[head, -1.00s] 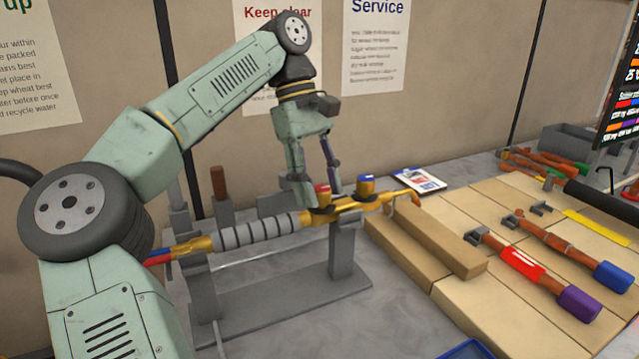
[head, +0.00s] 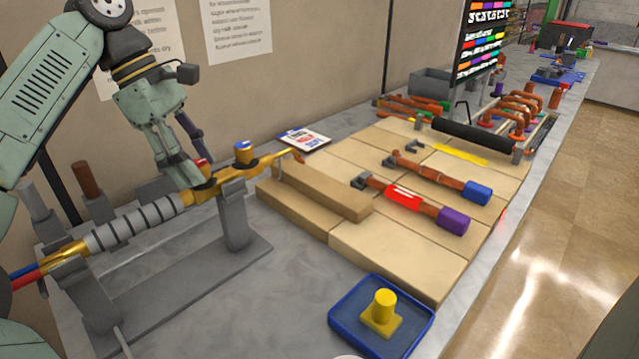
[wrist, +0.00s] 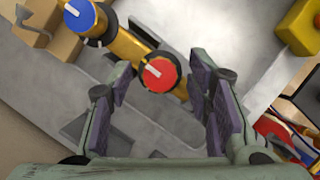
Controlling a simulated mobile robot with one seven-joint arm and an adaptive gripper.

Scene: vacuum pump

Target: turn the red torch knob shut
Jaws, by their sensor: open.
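The brass torch (head: 232,178) lies in a grey stand, with its tip to the right. Its red knob (wrist: 160,74) has a white line on its top and sits between the open fingers of my gripper (wrist: 164,95) in the wrist view, apart from both finger pads. In the head view the red knob (head: 203,165) is mostly hidden behind a finger of my gripper (head: 190,165). The blue knob (wrist: 87,20) stands beside the red one on the torch, outside the fingers. It also shows in the head view (head: 244,149).
Tan bricks (head: 400,238) lie right of the torch, with copper pipe pieces (head: 435,175) on them. A blue tray (head: 345,330) with a yellow part (head: 381,312) sits at the front. A wall stands close behind my arm.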

